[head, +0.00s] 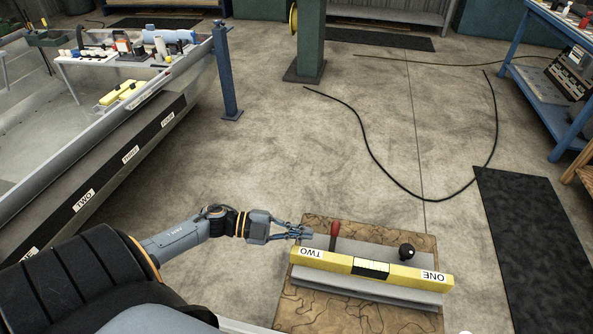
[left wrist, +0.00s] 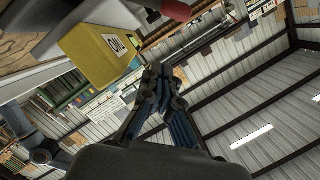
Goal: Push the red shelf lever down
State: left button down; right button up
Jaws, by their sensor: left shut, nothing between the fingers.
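The red lever (head: 335,230) stands upright at the back of a grey shelf (head: 365,290), near the TWO end of a yellow bar (head: 330,263). Its red end (left wrist: 178,9) is at the top edge of the left wrist view. My left gripper (head: 307,233) is shut and empty, just left of the lever at about its height in the picture. A small gap shows between them. In the left wrist view the closed fingertips (left wrist: 158,75) point up, below the red end and right of the yellow bar end (left wrist: 95,45). My right gripper is out of view.
A black knob (head: 407,252) stands right of the lever on the same unit, near the ONE label. The unit rests on a brown patterned board (head: 310,313). A boat hull (head: 110,150) lies left. A cable (head: 380,165) crosses open floor behind.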

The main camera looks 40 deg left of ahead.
aim_at(334, 235)
pick_arm(q)
jog(key=x, duration=0.6)
jog(key=shift+r, duration=0.1)
jog(key=shift+w+a+f, duration=0.45)
jog(key=shift+w+f, duration=0.2)
jog(key=shift+f, duration=0.05)
jog(key=shift+w+a+f, duration=0.4)
jog(key=shift+w+f, duration=0.25)
jog(key=shift+f, duration=0.05)
jog(key=shift+b, duration=0.3)
